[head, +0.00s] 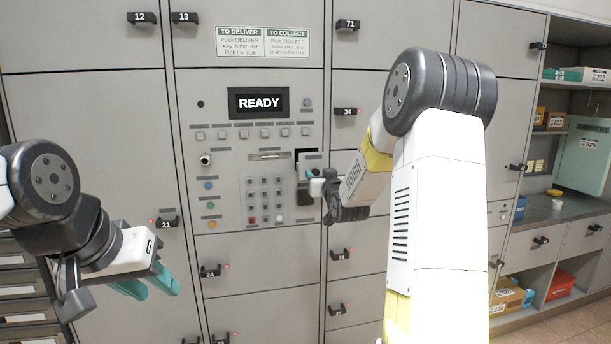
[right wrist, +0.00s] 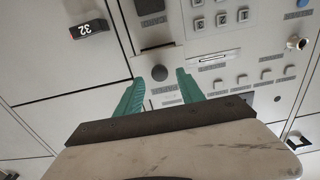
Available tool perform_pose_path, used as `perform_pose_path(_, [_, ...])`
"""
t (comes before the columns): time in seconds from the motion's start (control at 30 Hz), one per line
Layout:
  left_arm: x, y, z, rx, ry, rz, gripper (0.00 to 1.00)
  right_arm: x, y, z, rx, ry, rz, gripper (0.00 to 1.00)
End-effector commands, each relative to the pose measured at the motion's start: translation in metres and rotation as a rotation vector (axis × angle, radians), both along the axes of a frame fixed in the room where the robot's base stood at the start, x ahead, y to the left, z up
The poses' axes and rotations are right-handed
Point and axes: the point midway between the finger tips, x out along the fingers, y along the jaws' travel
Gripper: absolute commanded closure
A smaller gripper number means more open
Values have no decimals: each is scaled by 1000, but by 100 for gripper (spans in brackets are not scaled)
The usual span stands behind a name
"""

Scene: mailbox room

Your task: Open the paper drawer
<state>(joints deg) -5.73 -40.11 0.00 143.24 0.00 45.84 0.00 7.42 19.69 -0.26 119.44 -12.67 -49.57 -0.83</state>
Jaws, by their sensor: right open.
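What looks like the paper drawer (head: 315,159) is a small light-grey front on the locker's control panel, right of the keypad, with dark gaps beside it. In the right wrist view its front (right wrist: 148,62) carries a round dark knob (right wrist: 160,72). My right gripper (head: 312,174) is at the drawer, largely hidden by its own wrist in the head view. Its teal fingers (right wrist: 157,88) are apart, one on each side of the knob in the picture; contact cannot be told. My left gripper (head: 147,286) hangs at the lower left, fingers apart and empty.
The panel has a READY screen (head: 259,103), a keypad (head: 264,198) and coloured buttons. Numbered locker doors with black handles surround it. Shelves with boxes and a counter (head: 545,212) stand at the right, clear of both grippers.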

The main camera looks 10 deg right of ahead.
Motion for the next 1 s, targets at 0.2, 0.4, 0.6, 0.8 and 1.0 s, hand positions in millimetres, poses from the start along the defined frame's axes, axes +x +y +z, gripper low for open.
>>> perform_pose_path(0.2, [0,0,0,0,0,0,64,-39,-2,0,0,0,-1,55])
perform_pose_path(0.4, [0,0,0,0,0,0,64,-59,-2,0,0,0,-1,55])
perform_pose_path(0.6, [0,0,0,0,0,0,64,-61,-2,0,0,0,0,55])
perform_pose_path(0.8, [0,0,0,0,0,0,64,-63,-1,1,0,9,0,55])
perform_pose_path(1.0, [0,0,0,0,0,0,64,-96,11,13,3,161,-1,55])
